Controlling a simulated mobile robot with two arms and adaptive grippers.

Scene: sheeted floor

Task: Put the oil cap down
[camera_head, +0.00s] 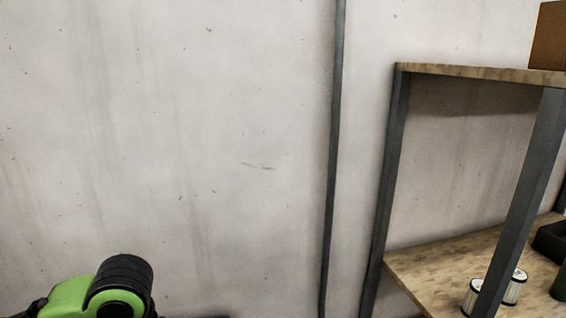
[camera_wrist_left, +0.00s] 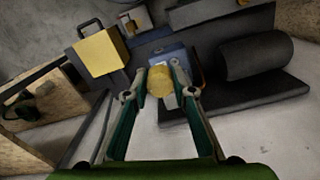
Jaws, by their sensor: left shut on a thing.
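My left gripper (camera_wrist_left: 163,82) shows in the left wrist view, its two fingers closed around a round yellow oil cap (camera_wrist_left: 159,83). The cap sits between the fingertips. Behind it in the picture is a blue box-like object (camera_wrist_left: 172,54), partly hidden by the fingers and cap. I cannot tell whether the cap touches anything below it. The head view does not show the cap or the gripper fingers. My right gripper is in neither view.
A wood-and-metal shelf (camera_head: 430,268) bearing white canisters (camera_head: 515,288) stands right in the head view, by a concrete wall (camera_head: 200,130).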

